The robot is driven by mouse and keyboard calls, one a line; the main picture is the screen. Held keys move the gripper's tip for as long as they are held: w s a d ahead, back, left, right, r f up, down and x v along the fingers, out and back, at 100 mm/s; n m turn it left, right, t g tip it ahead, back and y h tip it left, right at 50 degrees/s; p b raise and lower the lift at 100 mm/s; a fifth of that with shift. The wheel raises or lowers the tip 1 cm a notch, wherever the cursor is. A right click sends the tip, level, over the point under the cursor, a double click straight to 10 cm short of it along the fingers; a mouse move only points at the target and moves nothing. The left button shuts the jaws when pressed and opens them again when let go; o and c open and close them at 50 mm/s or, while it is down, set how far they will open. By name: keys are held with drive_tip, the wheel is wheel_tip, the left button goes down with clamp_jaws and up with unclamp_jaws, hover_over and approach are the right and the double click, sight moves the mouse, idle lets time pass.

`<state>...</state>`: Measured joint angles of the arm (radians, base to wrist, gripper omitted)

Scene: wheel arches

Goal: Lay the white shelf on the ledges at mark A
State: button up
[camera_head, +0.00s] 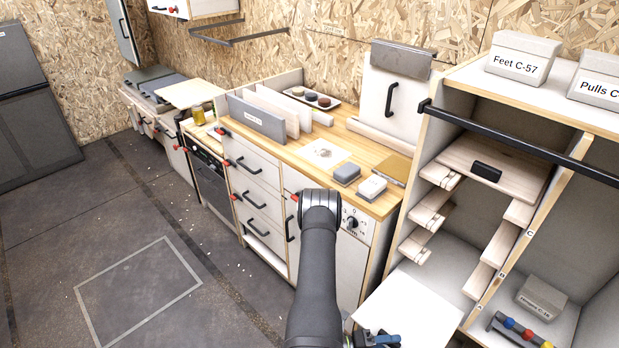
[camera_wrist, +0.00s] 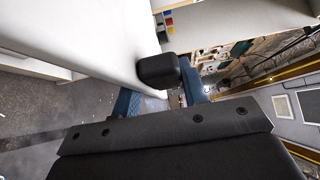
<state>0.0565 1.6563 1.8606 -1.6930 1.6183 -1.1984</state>
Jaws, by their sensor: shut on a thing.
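The white shelf (camera_head: 412,308) is a flat panel at the lower middle of the head view, in front of the open cabinet. It fills the upper left of the wrist view (camera_wrist: 85,35). My gripper (camera_head: 375,340) has blue fingers shut on the shelf's black pull (camera_wrist: 158,70); the fingers (camera_wrist: 160,92) show either side of it. The cabinet bay has stepped wooden ledges on its left wall (camera_head: 415,243) and right wall (camera_head: 480,281). The shelf is outside the bay, below and left of the lowest visible ledges.
A wooden board with a black pull (camera_head: 492,160) lies on the top ledges. A black rail (camera_head: 510,138) crosses the cabinet front above. The worktop (camera_head: 380,205) at left carries grey and white blocks. A labelled box (camera_head: 540,297) stands in the right bay. Floor at left is clear.

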sight(418, 306)
idle(0.4)
drive_tip(key=w+d, duration=1.1)
drive_tip(key=shift+d, duration=0.1)
drive_tip(key=shift+w+d+f, duration=0.15)
drive_tip(key=shift+w+f, duration=0.3)
drive_tip(key=shift+f, duration=0.4)
drive_tip(key=shift+d+r, duration=0.1)
drive_tip(key=shift+r, duration=0.05)
drive_tip(key=shift+s+a+r, duration=0.4)
drive_tip(key=shift+s+r, duration=0.05)
drive_tip(key=shift+r, duration=0.3)
drive_tip(key=s+a, duration=2)
drive_tip(key=shift+s+a, duration=0.2)
drive_tip(key=shift+s, duration=0.1)
